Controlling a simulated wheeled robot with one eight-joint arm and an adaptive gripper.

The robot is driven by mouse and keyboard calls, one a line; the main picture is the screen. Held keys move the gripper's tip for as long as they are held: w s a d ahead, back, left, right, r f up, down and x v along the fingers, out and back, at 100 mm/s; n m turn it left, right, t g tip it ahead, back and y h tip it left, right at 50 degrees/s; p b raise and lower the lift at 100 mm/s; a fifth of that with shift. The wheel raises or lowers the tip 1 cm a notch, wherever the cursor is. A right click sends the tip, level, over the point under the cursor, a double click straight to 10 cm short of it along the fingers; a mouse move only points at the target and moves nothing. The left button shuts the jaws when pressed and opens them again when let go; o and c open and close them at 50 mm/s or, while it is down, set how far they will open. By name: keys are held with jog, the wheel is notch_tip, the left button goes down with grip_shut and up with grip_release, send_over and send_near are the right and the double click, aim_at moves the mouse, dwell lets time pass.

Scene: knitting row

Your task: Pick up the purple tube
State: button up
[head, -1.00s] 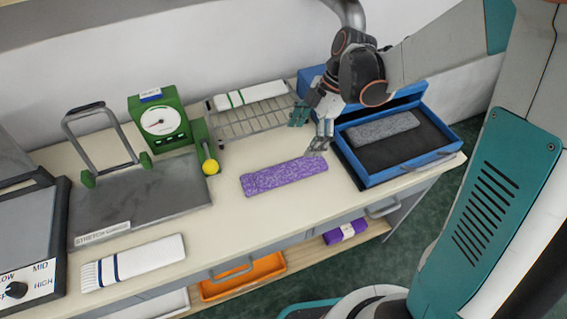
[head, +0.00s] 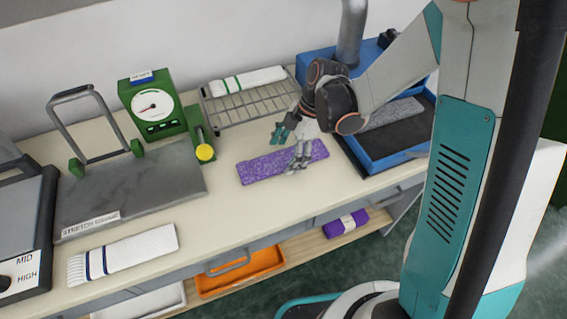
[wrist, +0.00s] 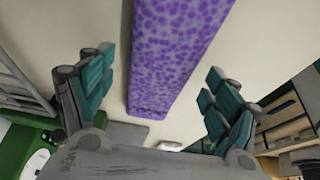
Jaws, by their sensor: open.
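The purple tube (head: 270,166), a long flat speckled knit piece, lies on the cream worktop in the head view. In the wrist view the tube (wrist: 172,50) runs up from the middle out of the top edge. My gripper (head: 290,147) is open and empty over the right part of the tube; one finger covers a bit of it. In the wrist view the gripper (wrist: 160,95) has its teal finger pads apart, one on each side of the tube. Whether the fingers touch the worktop, I cannot tell.
The blue tray (head: 385,162) with a grey piece (head: 393,113) stands right of the tube. A wire rack (head: 250,106) is behind, and a green dial gauge (head: 155,108) and grey plate (head: 130,190) are left. A white piece (head: 122,252) lies front left. Worktop in front is clear.

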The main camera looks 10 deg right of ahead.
jog(key=shift+a+f, duration=0.15)
jog(key=shift+f, duration=0.2)
jog(key=c, duration=0.9)
jog(key=shift+r, duration=0.1)
